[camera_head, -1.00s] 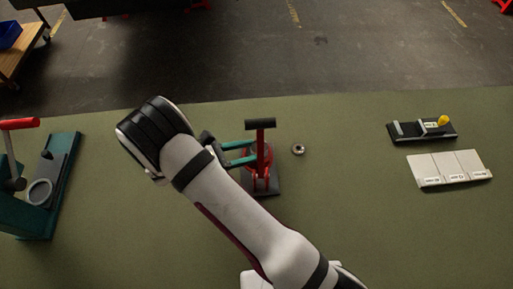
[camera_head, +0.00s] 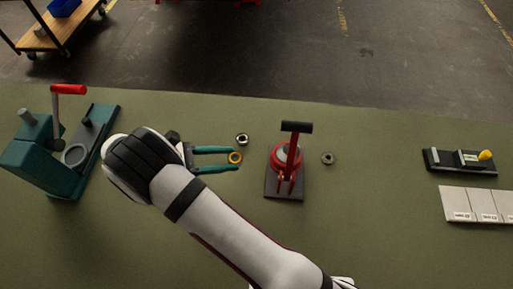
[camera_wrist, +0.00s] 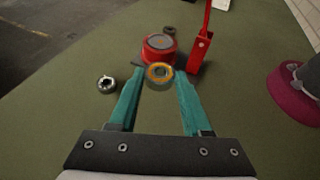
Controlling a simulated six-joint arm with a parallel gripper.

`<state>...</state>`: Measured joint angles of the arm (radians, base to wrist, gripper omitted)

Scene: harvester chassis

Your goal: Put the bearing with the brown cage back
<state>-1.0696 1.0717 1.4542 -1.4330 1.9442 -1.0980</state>
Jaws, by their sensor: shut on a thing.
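The bearing with the brown cage (camera_head: 235,157) shows as an orange-brown ring between my fingertips, left of the red hand press. My gripper (camera_head: 238,160) has its two teal fingers shut on it. In the wrist view the bearing (camera_wrist: 159,75) sits between the fingertips, its ring face turned to the camera. I cannot tell how far it is above the green mat. A second bearing with a pale ring (camera_head: 242,139) lies just behind it on the mat. A third, grey bearing (camera_head: 327,158) lies right of the red press.
The red press (camera_head: 285,160) with a black T-handle stands on a dark base right of my gripper. A teal press (camera_head: 45,150) with a red handle stands at left. At right are a black fixture (camera_head: 459,162) with a yellow knob and white labelled pads (camera_head: 485,204). The mat between is clear.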

